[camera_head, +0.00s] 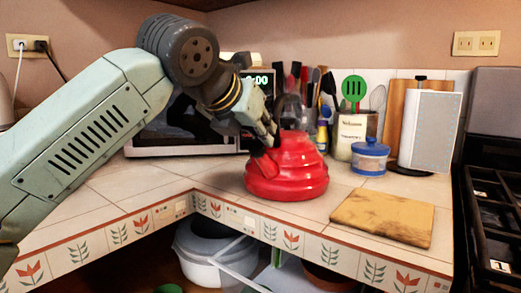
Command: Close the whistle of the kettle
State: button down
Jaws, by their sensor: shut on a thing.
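A red kettle (287,183) with a ridged, stepped body stands upright on the tiled counter, right of the picture's middle. My gripper (272,137) is at the kettle's upper left, above the spout (262,164), which points to the left. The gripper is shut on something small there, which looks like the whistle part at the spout. The fingertips and the whistle overlap, so I cannot tell whether the whistle is open or closed. A dark handle (292,112) rises over the kettle's top behind the gripper.
A wooden board (383,217) lies at the counter's front edge. A microwave (172,143) is behind my arm. The stove (492,190) is at the right.

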jog(key=shift+s+d+f+b, duration=0.1)
jog(key=shift+f+b, duration=0.05)
jog(key=shift+b, duration=0.2)
jog(key=c, duration=1.8)
grip_release()
jog(key=shift+o, duration=0.8)
jog(key=shift+t, duration=0.3)
jog(key=v, duration=1.2)
